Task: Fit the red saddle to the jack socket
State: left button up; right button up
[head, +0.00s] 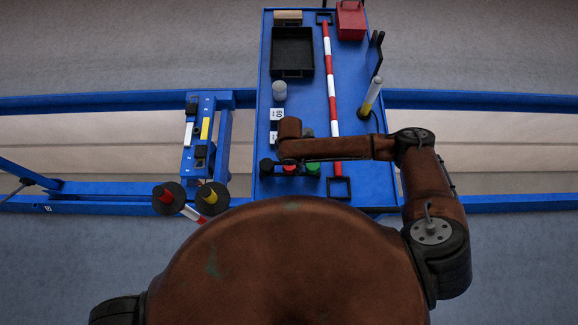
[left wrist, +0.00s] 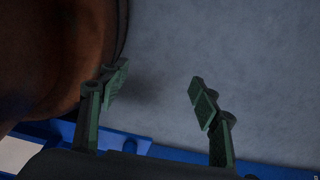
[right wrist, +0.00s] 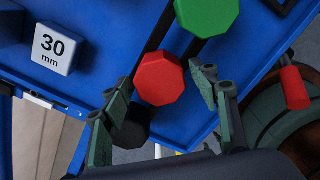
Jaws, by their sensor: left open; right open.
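The red saddle (right wrist: 160,78) is a red eight-sided disc on the blue table. In the head view it (head: 289,170) sits between a green disc (head: 313,170) and a black one. My right gripper (right wrist: 165,92) is open, with one finger to each side of the red saddle in its wrist view; I see no grip on it. In the head view my right arm hides most of that gripper. My left gripper (left wrist: 160,95) is open and empty above the grey floor. A blue frame (head: 219,150) with yellow and white plates may be the jack; I cannot make out its socket.
The blue table (head: 348,60) also carries a black tray (head: 292,52), a red box (head: 350,20), a red-and-white striped bar (head: 331,80), a grey cylinder (head: 279,90) and a white "30 mm" block (right wrist: 54,48). Blue rails (head: 480,100) run crosswise.

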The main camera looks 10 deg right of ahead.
jog(key=shift+p, duration=0.45)
pick_arm(q)
jog(key=shift+s+r, duration=0.4)
jog(key=shift+s, duration=0.25)
pick_arm(e)
jog(key=shift+c, duration=0.6)
jog(key=c, duration=1)
notch_tip(320, 180, up, 5)
jog(key=p, duration=0.5)
jog(key=shift+r, duration=0.1)
pick_arm(q)
jog(key=r, duration=0.2)
jog(key=w+r, duration=0.1)
jog(key=r, duration=0.2)
